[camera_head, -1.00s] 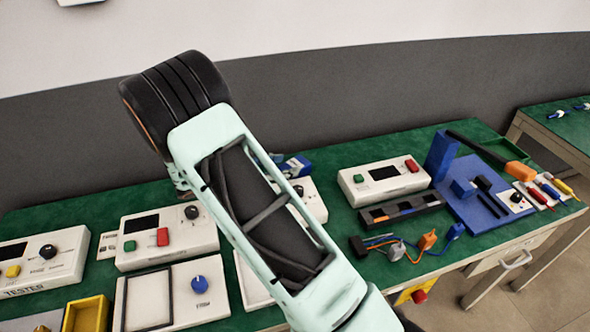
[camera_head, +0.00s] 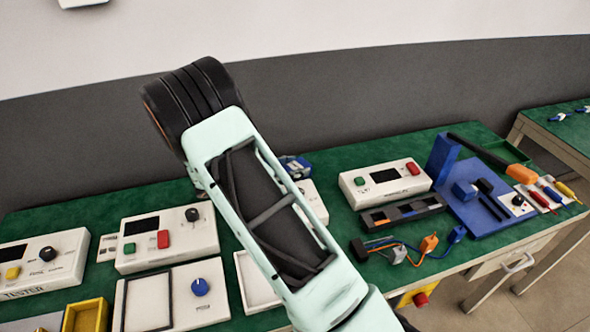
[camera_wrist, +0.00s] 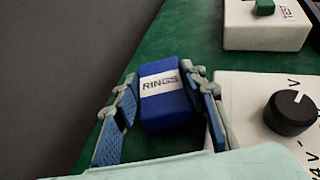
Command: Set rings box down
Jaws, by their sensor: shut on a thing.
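The rings box (camera_wrist: 164,97) is a small blue box with a white label reading RINGS. In the wrist view it sits between the two fingers of my gripper (camera_wrist: 168,112), which is shut on it. The box shows over the green tabletop (camera_wrist: 192,38), beside a white panel with a black knob. I cannot tell whether its underside touches the table. In the head view my arm hides most of the gripper; a small blue patch (camera_head: 294,167) shows just past the arm, too covered to identify surely.
A white panel with a black knob (camera_wrist: 290,112) stands close right of the gripper. A white device with green and red buttons (camera_head: 385,182) is farther right. A blue fixture (camera_head: 480,205) and loose wired connectors (camera_head: 410,247) lie beyond. A grey wall (camera_head: 330,110) rises behind the table.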

